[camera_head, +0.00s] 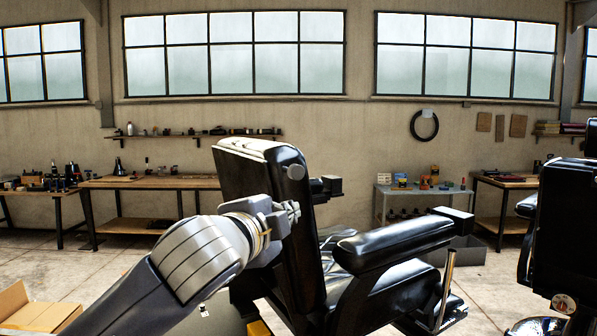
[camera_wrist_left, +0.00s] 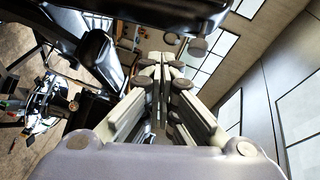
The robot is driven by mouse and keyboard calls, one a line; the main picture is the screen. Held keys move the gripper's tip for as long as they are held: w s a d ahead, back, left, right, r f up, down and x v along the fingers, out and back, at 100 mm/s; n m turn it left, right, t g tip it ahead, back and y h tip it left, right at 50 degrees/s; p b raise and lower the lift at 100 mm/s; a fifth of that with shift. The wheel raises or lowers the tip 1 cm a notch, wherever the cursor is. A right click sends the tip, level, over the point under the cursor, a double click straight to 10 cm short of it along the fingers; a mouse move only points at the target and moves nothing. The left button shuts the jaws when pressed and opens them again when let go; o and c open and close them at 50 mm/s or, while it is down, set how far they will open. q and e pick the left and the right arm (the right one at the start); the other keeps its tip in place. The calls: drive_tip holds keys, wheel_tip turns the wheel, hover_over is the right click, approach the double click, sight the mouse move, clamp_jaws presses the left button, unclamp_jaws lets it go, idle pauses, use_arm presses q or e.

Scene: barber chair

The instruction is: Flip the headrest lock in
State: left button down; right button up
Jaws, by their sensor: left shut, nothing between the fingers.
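The black barber chair (camera_head: 262,165) stands in the middle of the head view, its tall back turned partly toward me. A round grey knob (camera_head: 295,172), which looks like the headrest lock, sits on the side of the chair back near its top. It also shows in the left wrist view (camera_wrist_left: 197,47), just beyond the fingertips. My left gripper (camera_head: 294,212) is shut and empty beside the chair back, a little below the knob and apart from it. In the left wrist view the gripper's fingers (camera_wrist_left: 160,68) are together. My right gripper is not in view.
The chair's armrest (camera_head: 405,243) reaches out to the right of the back. Another black piece of furniture (camera_head: 562,225) stands at the right edge. A cardboard box (camera_head: 35,308) lies at the lower left. Workbenches (camera_head: 150,183) line the far wall, with open floor before them.

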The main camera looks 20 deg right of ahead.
use_arm(q)
drive_tip(key=s+d+r+m, duration=0.1)
drive_tip(key=s+r+m, duration=0.1)
drive_tip(key=s+r, duration=0.3)
drive_tip(key=shift+d+r+t, duration=0.15)
drive_tip(key=shift+r+t, duration=0.15)
drive_tip(key=shift+r, duration=0.1)
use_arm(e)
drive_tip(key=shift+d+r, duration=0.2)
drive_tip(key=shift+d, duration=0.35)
use_arm(q)
drive_tip(key=shift+w, duration=0.15)
drive_tip(key=shift+w+a+p+x, duration=0.35)
drive_tip(key=shift+p+x, duration=0.75)
drive_tip(key=shift+x, duration=1)
drive_tip(key=shift+w+a+p+x, duration=0.15)
drive_tip(key=shift+a+p+x, duration=0.3)
drive_tip(key=shift+p+x, duration=1.2)
drive_tip(key=shift+w+a+p+x, duration=0.25)
drive_tip(key=shift+a+p+x, duration=0.25)
drive_tip(key=shift+x, duration=2.1)
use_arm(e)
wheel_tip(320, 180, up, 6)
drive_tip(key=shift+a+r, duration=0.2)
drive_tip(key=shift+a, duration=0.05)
use_arm(q)
drive_tip(key=shift+d, duration=0.15)
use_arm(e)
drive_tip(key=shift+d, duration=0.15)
